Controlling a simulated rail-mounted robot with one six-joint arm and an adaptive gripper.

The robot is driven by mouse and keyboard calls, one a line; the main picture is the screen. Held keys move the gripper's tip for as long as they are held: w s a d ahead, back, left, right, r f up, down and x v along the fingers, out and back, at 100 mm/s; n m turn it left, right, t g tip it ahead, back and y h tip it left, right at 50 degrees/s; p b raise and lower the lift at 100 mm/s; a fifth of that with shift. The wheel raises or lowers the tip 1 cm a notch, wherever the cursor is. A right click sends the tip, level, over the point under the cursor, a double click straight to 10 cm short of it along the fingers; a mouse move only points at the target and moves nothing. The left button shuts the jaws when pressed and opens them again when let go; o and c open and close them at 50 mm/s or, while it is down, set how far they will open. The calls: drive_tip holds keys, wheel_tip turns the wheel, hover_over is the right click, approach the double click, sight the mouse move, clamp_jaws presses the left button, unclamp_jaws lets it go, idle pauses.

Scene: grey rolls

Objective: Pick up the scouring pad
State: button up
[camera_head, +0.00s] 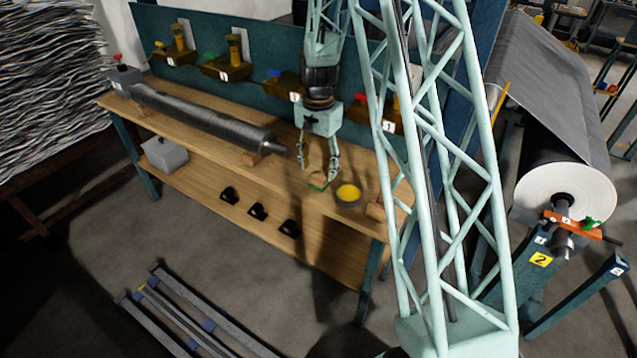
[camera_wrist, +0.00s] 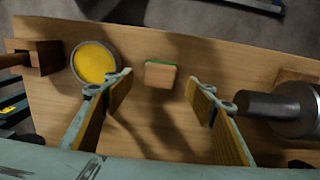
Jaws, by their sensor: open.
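The scouring pad (camera_head: 318,181) is a small block, tan with a green layer, lying on the wooden bench top. In the wrist view the pad (camera_wrist: 160,74) lies ahead of the fingertips, between their lines and apart from both. My gripper (camera_head: 319,172) is open and points down over the pad in the head view. In the wrist view my gripper (camera_wrist: 158,88) has a finger on each side with nothing between them. The head view does not show clearly how high the fingertips are above the bench.
A round tin with yellow contents (camera_wrist: 95,62) stands close to the left finger. A metal roller (camera_wrist: 285,108) lies right of the right finger, on wooden blocks. The workbench (camera_head: 225,160) has its front edge near the pad. Several valve units line the back panel (camera_head: 200,20).

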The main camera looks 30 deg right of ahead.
sight(318, 177)
drive_tip(key=shift+f, duration=0.15)
drive_tip(key=shift+s+a+f+b, duration=0.1)
drive_tip(key=shift+f+b, duration=0.5)
drive_tip(key=shift+f, duration=1.85)
drive_tip(key=c, duration=1)
